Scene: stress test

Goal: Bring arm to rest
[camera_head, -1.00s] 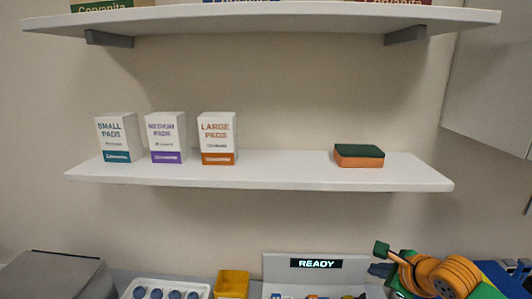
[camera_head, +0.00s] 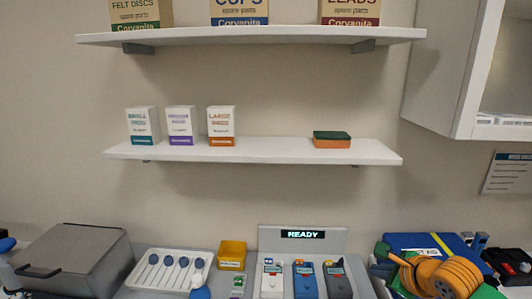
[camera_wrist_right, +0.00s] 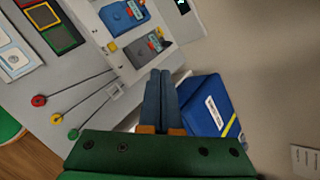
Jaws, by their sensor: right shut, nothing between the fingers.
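My right arm shows at the lower right of the head view in orange and green; I cannot make out its fingertips there. In the right wrist view my right gripper (camera_wrist_right: 161,76) has its two blue fingers together, with nothing between them. The green gripper body fills the bottom of that view. The fingers appear over the bench edge, beside a blue case (camera_wrist_right: 205,108); I cannot tell their height. The blue case also shows behind my arm in the head view (camera_head: 412,241).
A dock with a READY display (camera_head: 303,234) holds several handheld devices. A grey lidded box (camera_head: 75,255), a white tray (camera_head: 160,270) and a yellow bin (camera_head: 232,254) stand left. The lower shelf (camera_head: 270,150) carries three pad boxes and a sponge (camera_head: 332,139). A cabinet (camera_head: 440,70) hangs right.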

